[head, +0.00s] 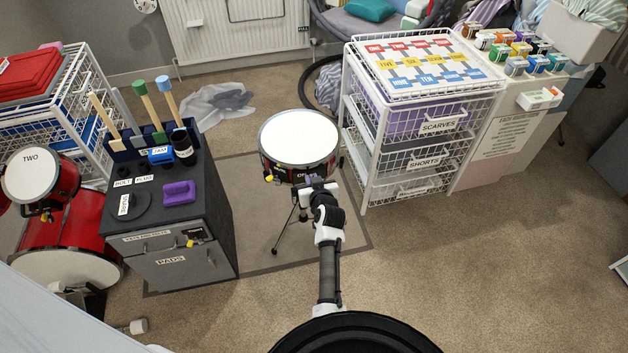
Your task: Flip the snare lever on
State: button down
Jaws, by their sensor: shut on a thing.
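The snare drum (298,134) stands on a thin-legged stand in the middle of the head view. It has a white head, a dark red shell and yellow bits at its rim. My gripper (311,182) is at the drum's near side, just below the rim, shut on what appears to be the snare lever. The fingers and wrist hide the lever, so its position cannot be told. A small label beside the fingers is partly covered.
A dark cabinet (222,215) with mallets and a purple block stands left, beside a red drum kit (60,225). A white wire basket rack (395,150) stands close on the right. A mat (255,225) lies under the drum; the carpet at right front is clear.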

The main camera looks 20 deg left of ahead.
jog(key=c, duration=1.4)
grip_release()
jog(key=shift+c, duration=0.2)
jog(key=shift+s, duration=0.15)
jog(key=b+v, duration=0.1)
jog(key=v, duration=1.2)
jog(key=shift+s+d+b, duration=0.2)
jog(key=shift+d+b, duration=0.05)
jog(key=shift+b, duration=0.15)
jog(key=shift+r, duration=0.15)
